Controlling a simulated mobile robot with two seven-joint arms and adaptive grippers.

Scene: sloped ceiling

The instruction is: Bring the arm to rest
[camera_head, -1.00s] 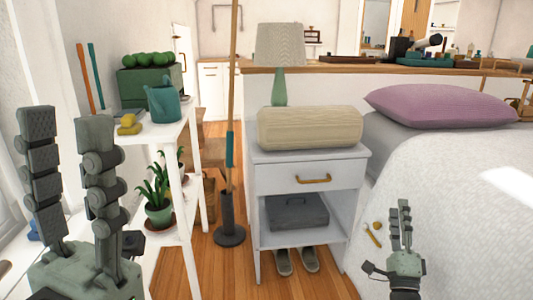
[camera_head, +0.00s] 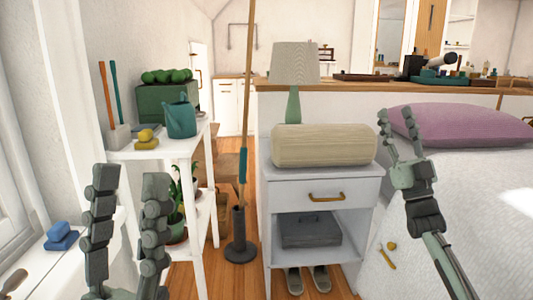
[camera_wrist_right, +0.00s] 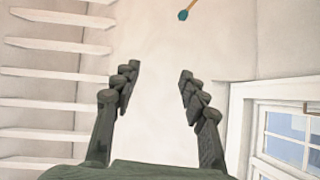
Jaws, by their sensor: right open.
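My right gripper (camera_head: 397,116) is raised at the right of the head view, its fingers pointing up in front of the purple pillow and the bed. In the right wrist view its two dark fingers (camera_wrist_right: 158,72) stand apart with nothing between them, against a pale wall. My left gripper (camera_head: 129,178) is at the lower left of the head view, fingers up and apart, empty, in front of the white shelf (camera_head: 165,148). The base of the left gripper is cut off by the frame.
A teal watering can (camera_head: 181,118) sits on the shelf. The bed (camera_head: 480,185) fills the right. A blue object (camera_head: 61,236) lies by the window.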

